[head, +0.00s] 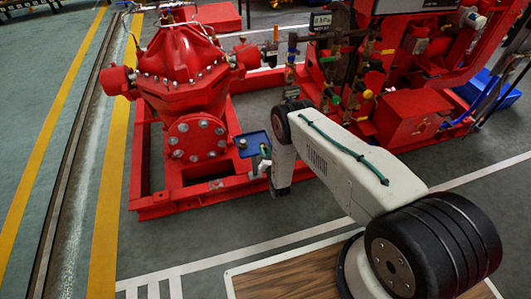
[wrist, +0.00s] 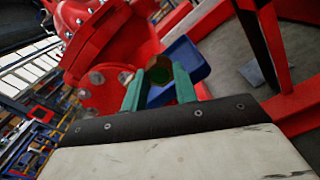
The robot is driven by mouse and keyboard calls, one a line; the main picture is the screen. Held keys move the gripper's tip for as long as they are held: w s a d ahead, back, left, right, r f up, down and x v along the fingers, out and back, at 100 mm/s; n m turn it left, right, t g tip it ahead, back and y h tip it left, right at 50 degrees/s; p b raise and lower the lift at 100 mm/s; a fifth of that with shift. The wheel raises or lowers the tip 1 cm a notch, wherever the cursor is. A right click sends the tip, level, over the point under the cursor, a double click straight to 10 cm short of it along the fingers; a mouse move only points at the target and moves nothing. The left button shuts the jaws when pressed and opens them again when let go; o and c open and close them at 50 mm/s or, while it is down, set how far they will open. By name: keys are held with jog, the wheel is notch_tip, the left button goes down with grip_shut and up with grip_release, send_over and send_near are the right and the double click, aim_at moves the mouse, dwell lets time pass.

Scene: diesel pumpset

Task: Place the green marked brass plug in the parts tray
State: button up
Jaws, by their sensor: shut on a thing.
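My gripper (wrist: 158,80) has two teal fingers closed on a small, dark greenish-brown piece, the brass plug (wrist: 158,73), which sits between the fingertips. The blue parts tray (wrist: 188,60) lies just beyond and to the right of the fingertips in the wrist view. In the head view my gripper (head: 264,154) is at the right edge of the parts tray (head: 247,151), beside the red pump. The plug cannot be made out clearly there. Whether it touches the tray cannot be told. A small pale spot shows in the tray's left part.
The red pump casing (head: 185,75) with its bolted flange (head: 196,138) stands close left of the tray, on a red base frame (head: 160,208). Pipes and valves with coloured handles (head: 335,88) stand behind my arm.

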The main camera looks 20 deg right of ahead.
jog(key=shift+f, duration=0.4)
jog(key=shift+s+f, duration=0.1)
jog(key=shift+f, duration=0.05)
jog(key=o, duration=0.8)
